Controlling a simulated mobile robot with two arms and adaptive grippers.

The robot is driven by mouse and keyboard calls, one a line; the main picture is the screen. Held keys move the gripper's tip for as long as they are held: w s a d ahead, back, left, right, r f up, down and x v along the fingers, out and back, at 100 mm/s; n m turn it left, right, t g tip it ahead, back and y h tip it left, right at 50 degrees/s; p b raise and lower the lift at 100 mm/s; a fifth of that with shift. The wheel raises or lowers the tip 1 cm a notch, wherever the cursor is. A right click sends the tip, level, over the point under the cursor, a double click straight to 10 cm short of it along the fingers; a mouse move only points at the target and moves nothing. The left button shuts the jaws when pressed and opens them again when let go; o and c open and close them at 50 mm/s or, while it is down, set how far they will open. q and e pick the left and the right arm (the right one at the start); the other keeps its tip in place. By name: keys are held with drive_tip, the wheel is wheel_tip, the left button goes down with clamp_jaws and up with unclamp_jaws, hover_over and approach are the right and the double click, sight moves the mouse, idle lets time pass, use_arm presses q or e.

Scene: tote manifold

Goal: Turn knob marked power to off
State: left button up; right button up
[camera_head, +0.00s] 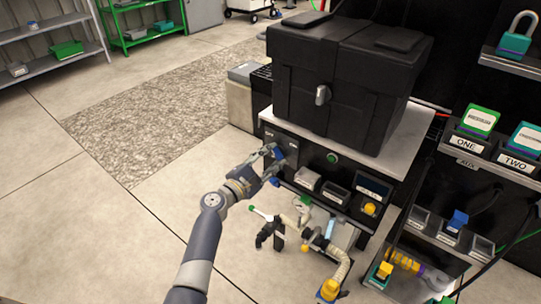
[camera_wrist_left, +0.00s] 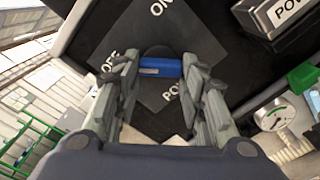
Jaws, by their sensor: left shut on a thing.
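The power knob (camera_wrist_left: 160,67) is a blue bar on a dark round base, on a grey diamond plate (camera_wrist_left: 203,42) on the black panel. The plate carries ON at top, OFF at left and a partly hidden POWER word below. The bar lies level across the wrist picture. My left gripper (camera_wrist_left: 160,78) has a finger at each end of the bar and is shut on it. In the head view my left gripper (camera_head: 274,164) reaches the left part of the panel front, where a blue bit of the knob (camera_head: 279,153) shows. My right gripper is not in view.
A black case (camera_head: 345,85) stands on the cabinet top. Grey labelled blocks (camera_head: 307,178) and a yellow knob (camera_head: 370,208) sit right of my gripper. Pipes with a green-tipped lever (camera_head: 262,213) are below. Shelves with padlocks stand at right. Floor at left is clear.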

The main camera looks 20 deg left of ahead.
use_arm(q)
drive_tip(key=shift+f+n, duration=0.1)
drive_tip(key=shift+n, duration=0.5)
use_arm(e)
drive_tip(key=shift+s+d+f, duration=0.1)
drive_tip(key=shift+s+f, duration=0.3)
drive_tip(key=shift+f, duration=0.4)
use_arm(q)
drive_tip(key=o, duration=1.1)
drive_tip(key=shift+c, duration=0.2)
drive_tip(key=shift+s, duration=0.1)
drive_tip(key=v, duration=1.1)
drive_tip(key=shift+s+a, duration=0.15)
drive_tip(key=shift+s, duration=0.25)
